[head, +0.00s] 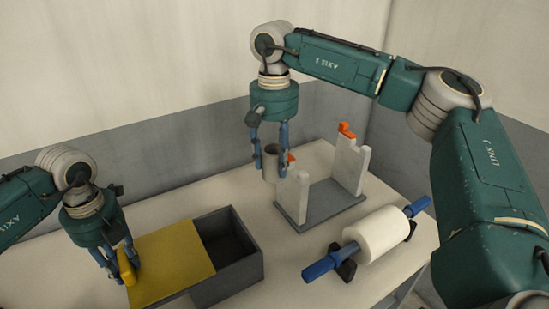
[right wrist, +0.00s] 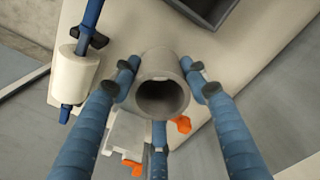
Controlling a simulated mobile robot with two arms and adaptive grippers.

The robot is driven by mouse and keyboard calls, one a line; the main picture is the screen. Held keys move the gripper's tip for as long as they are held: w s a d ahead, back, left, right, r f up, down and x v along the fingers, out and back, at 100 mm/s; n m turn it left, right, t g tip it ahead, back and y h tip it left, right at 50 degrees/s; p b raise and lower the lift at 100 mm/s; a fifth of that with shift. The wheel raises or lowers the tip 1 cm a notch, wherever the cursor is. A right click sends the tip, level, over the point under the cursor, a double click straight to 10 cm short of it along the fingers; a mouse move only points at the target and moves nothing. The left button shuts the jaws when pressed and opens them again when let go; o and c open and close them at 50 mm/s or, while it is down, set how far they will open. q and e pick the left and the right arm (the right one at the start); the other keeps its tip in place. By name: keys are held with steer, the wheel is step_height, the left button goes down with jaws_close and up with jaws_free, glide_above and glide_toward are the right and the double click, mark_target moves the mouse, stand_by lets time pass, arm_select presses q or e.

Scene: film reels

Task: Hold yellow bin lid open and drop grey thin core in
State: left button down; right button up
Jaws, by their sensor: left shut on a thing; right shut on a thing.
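The grey bin (head: 233,281) has a yellow lid (head: 170,262) that covers its left part. The right part is uncovered and shows a dark inside. My left gripper (head: 124,268) is shut on the lid's upright yellow handle (head: 127,266). My right gripper (head: 270,158) is shut on the grey thin core (head: 270,166), a short hollow tube, and holds it in the air behind and to the right of the bin.
A grey stand (head: 318,206) with two white uprights and orange tips is close beside the held core. A white roll on a blue-ended shaft (head: 370,235) rests on dark supports at the right of the table. Bare table (head: 290,258) lies between bin and roll.

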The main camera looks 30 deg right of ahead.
arm_select(q)
steer(key=shift+w+a+r, duration=0.1)
steer(key=shift+a, duration=0.95)
arm_select(e)
steer(key=a+f, duration=0.4)
steer(key=a, duration=0.4)
steer(key=a+f, duration=0.4)
steer(key=a, duration=0.4)
steer(key=shift+d+f, duration=0.1)
steer(key=shift+f, duration=0.85)
step_height(320, 180, down, 6)
steer(key=shift+f, duration=0.25)
steer(key=o, duration=1.2)
